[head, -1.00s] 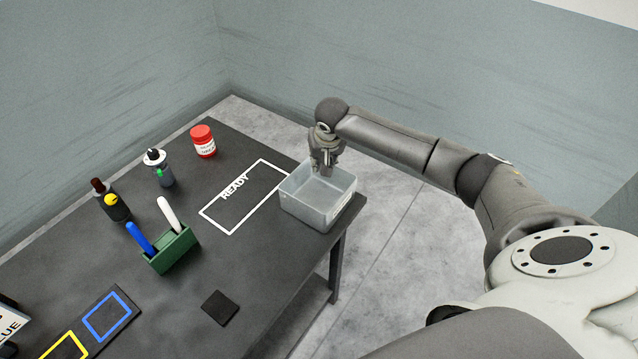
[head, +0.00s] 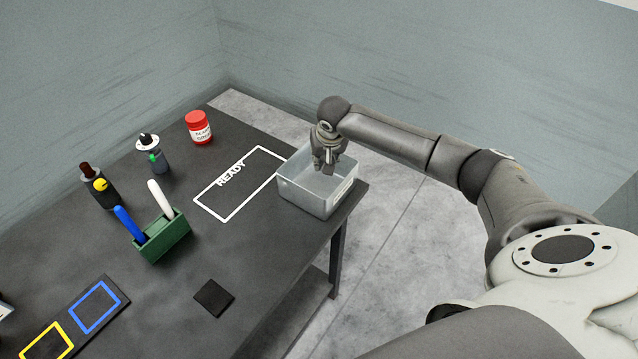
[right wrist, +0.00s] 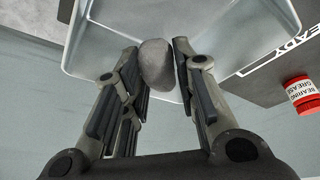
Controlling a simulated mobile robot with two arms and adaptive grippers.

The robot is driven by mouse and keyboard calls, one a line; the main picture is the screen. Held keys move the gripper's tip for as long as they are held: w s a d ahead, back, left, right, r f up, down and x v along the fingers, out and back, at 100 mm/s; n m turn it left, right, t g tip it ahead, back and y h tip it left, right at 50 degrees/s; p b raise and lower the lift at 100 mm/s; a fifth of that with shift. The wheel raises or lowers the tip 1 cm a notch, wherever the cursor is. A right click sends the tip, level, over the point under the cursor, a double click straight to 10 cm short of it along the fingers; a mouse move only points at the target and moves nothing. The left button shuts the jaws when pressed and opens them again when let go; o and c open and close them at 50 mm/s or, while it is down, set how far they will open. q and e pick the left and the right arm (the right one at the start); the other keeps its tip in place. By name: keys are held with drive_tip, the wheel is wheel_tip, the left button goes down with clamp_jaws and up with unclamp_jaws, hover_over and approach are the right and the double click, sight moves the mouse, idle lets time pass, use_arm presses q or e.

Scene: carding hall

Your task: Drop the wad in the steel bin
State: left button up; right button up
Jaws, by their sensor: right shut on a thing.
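The steel bin (head: 338,200) is an open, pale, square container at the right corner of the dark table. My right gripper (head: 328,163) points down over the bin, with its fingertips at about the height of the rim or just inside. In the right wrist view, the right gripper (right wrist: 157,62) is shut on the wad (right wrist: 156,66), a grey rounded lump between its two fingers. The bin (right wrist: 110,15) lies beyond it. The fingers hide the wad in the head view. My left gripper is not in view.
A white-outlined READY area (head: 228,210) lies empty left of the bin. Further left are a red grease jar (head: 199,128), two bottles, and a green holder (head: 163,237) with blue and white handles. A dark square pad (head: 213,297) lies near the front edge.

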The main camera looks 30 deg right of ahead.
drive_tip(key=o, duration=0.7)
drive_tip(key=v, duration=1.2)
